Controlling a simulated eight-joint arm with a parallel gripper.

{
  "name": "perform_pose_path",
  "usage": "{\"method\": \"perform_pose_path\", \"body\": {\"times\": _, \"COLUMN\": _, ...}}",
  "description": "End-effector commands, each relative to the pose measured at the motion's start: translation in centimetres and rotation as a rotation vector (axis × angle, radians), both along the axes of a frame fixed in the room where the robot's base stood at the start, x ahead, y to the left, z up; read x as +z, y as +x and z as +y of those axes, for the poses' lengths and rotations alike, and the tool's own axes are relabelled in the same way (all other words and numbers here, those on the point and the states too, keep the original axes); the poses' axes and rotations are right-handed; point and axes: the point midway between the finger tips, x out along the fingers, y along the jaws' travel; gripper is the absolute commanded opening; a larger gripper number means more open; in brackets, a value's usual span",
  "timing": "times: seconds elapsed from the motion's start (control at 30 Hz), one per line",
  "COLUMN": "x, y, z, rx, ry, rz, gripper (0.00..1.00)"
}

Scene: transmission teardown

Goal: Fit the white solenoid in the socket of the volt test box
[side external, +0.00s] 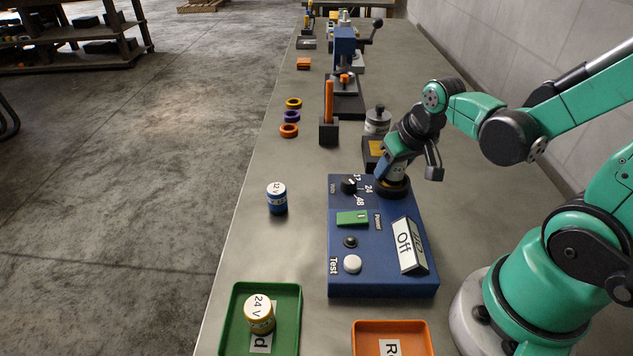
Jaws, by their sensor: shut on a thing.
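The volt test box (382,284) is blue and sits on the bench, with a 12/24/48 knob (348,184), a green switch (352,218), a white Test button (352,264) and a sign reading "Off" (404,245). Its socket (392,191) is a dark round ring at the far right corner of the box top. My gripper (396,172) is shut on the white solenoid (399,172), at the socket. The fingers hide much of the solenoid, and I cannot tell whether its bottom is seated in the socket or just above it.
A blue-banded 12 V solenoid (277,198) stands left of the box. A yellow-banded 24 V solenoid (259,313) is in the green tray (292,335). An orange tray (362,330) is at the front. Behind the box are a dark block (374,158), an orange post (328,100) and coloured rings (291,116).

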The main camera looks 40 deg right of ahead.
Motion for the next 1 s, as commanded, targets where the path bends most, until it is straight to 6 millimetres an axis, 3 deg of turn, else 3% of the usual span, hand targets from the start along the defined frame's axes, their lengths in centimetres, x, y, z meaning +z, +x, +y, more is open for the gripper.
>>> {"method": "perform_pose_path", "body": {"times": 0.23, "x": -0.07, "y": 0.02, "z": -0.01, "rx": 0.000, "ry": 0.000, "rz": 0.000, "gripper": 0.00}}
{"method": "perform_pose_path", "body": {"times": 0.27, "x": -0.07, "y": 0.02, "z": -0.01, "rx": 0.000, "ry": 0.000, "rz": 0.000, "gripper": 0.49}}
{"method": "perform_pose_path", "body": {"times": 0.37, "x": -0.07, "y": 0.02, "z": 0.00, "rx": 0.000, "ry": 0.000, "rz": 0.000, "gripper": 0.78}}
{"method": "perform_pose_path", "body": {"times": 0.4, "x": -0.07, "y": 0.02, "z": 0.01, "rx": 0.000, "ry": 0.001, "rz": 0.000, "gripper": 0.80}}
{"method": "perform_pose_path", "body": {"times": 0.67, "x": -0.07, "y": 0.04, "z": 0.08, "rx": 0.002, "ry": 0.003, "rz": -0.001, "gripper": 0.80}}
{"method": "perform_pose_path", "body": {"times": 0.7, "x": -0.08, "y": 0.03, "z": 0.09, "rx": 0.002, "ry": 0.003, "rz": -0.001, "gripper": 0.60}}
{"method": "perform_pose_path", "body": {"times": 0.77, "x": -0.08, "y": 0.03, "z": 0.09, "rx": 0.002, "ry": 0.003, "rz": -0.001, "gripper": 0.75}}
{"method": "perform_pose_path", "body": {"times": 1.0, "x": 0.49, "y": 0.05, "z": 0.08, "rx": 0.002, "ry": 0.002, "rz": -0.001, "gripper": 0.80}}
